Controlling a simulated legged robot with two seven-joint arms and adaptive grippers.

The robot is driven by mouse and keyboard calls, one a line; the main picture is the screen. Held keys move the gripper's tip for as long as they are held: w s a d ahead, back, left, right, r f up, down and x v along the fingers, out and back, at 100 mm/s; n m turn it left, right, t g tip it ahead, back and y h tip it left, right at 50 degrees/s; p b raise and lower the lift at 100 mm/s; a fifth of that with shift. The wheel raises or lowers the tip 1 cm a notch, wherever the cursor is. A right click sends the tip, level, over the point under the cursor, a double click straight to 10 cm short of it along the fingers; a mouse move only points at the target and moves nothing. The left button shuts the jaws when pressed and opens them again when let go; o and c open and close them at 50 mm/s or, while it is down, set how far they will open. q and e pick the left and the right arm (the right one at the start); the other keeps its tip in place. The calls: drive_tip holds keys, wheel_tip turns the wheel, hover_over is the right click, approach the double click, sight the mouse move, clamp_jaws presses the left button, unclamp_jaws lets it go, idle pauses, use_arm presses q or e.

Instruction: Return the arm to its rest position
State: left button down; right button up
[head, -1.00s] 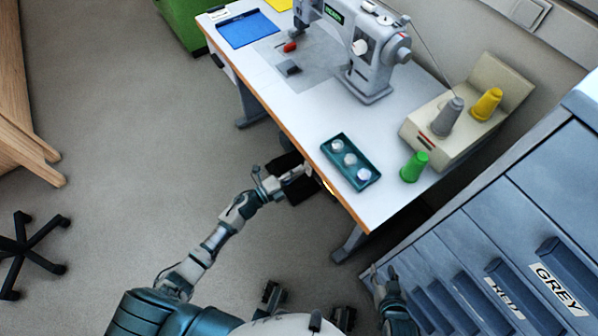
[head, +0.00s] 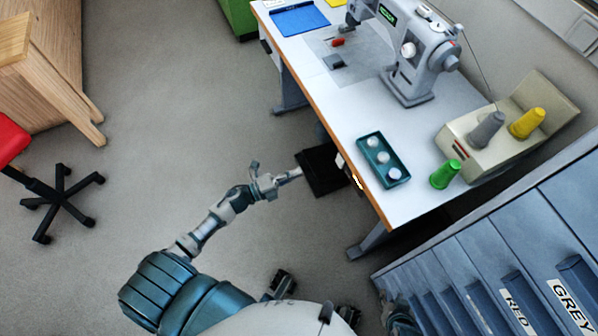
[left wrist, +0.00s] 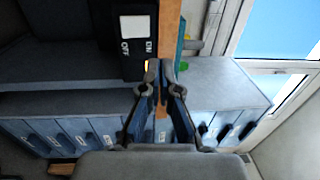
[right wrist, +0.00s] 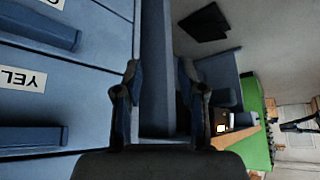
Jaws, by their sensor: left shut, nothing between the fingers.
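My left gripper (head: 294,175) is shut and empty, held out over the floor just left of the table's front edge. In the left wrist view its fingertips (left wrist: 160,68) meet in front of the table edge, beside a black switch box (left wrist: 137,30) marked ON and OFF. My right gripper (head: 393,303) is low beside the blue drawer cabinet, partly cut off by the frame. In the right wrist view its fingers (right wrist: 158,78) are apart with nothing held between them.
The white table (head: 420,190) carries a sewing machine (head: 410,60), a teal tray (head: 372,150) and a green cone (head: 446,174). The blue drawer cabinet (head: 470,260) stands at lower right. A red chair (head: 12,140) and wooden furniture (head: 60,90) are at left.

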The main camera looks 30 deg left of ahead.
use_arm(q)
drive_tip(key=shift+a, duration=0.15)
use_arm(e)
drive_tip(key=shift+a, duration=0.15)
